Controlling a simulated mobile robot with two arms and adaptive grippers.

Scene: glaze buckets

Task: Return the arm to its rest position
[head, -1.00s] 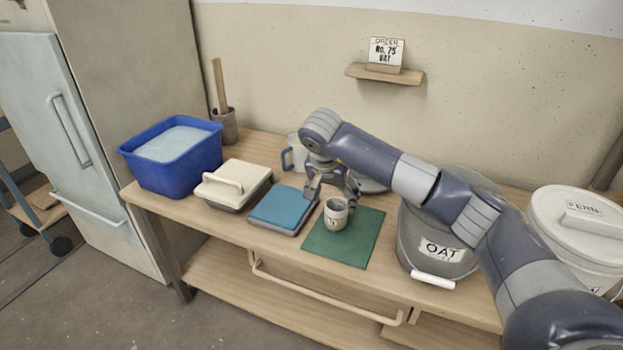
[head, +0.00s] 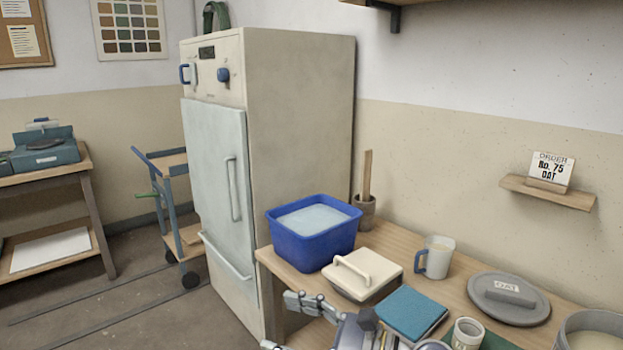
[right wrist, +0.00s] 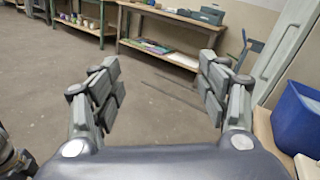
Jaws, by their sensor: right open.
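My right gripper (head: 277,321) is at the bottom of the head view, in front of the table's near edge and pointing left. In the right wrist view its two fingers (right wrist: 160,78) are spread wide with nothing between them, facing open floor. Most of my right arm is below the head picture. The small cup (head: 466,334) stands on the green mat (head: 497,342) at the lower edge, apart from my gripper.
The blue tub (head: 311,250), cream-lidded box (head: 366,268), blue block (head: 412,313), mug (head: 436,258) and grey OAT lid (head: 530,313) occupy the table. A bucket (head: 597,322) is at lower right. A kiln-like cabinet (head: 225,170) and trolley (head: 170,205) stand left. Floor (right wrist: 150,125) ahead of my gripper is clear.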

